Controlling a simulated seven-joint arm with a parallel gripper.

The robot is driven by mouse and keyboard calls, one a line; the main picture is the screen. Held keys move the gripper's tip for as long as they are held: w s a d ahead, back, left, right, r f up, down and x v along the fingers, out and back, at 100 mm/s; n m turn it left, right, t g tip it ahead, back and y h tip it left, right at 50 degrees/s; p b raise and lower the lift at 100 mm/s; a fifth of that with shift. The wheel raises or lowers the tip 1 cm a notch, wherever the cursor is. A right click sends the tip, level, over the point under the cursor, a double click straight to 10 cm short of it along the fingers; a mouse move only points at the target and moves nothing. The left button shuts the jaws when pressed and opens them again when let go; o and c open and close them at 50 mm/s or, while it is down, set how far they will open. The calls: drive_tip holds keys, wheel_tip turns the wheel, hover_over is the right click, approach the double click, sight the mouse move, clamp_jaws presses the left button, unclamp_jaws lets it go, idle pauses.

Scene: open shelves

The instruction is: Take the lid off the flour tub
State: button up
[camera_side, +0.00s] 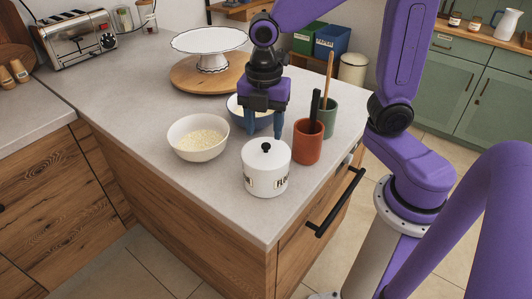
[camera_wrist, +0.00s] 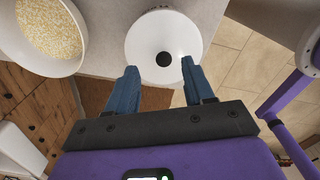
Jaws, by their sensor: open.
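The white flour tub (camera_side: 266,172) stands upright near the front corner of the counter, with dark lettering on its side. Its white lid (camera_side: 266,152) with a round black knob is on top. In the wrist view the lid (camera_wrist: 140,48) shows from above, its black knob (camera_wrist: 163,59) ahead of the fingers. My gripper (camera_side: 264,126) is above the counter behind the tub, fingers pointing down. In the wrist view my gripper (camera_wrist: 160,86) is open and empty, with the tub's near edge between its fingertips. I cannot tell whether it touches the tub.
A white bowl of pale grains (camera_side: 198,138) is left of the tub. A terracotta pot (camera_side: 307,146) and a green pot (camera_side: 328,118) with utensils stand to the right. Another bowl (camera_side: 235,106) is behind my gripper. A cake stand (camera_side: 210,45) is farther back. The front-left counter is clear.

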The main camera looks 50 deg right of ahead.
sight(266, 145)
drive_tip(key=f, duration=0.4)
drive_tip(key=shift+s, duration=0.3)
drive_tip(key=shift+c, duration=0.3)
clamp_jaws()
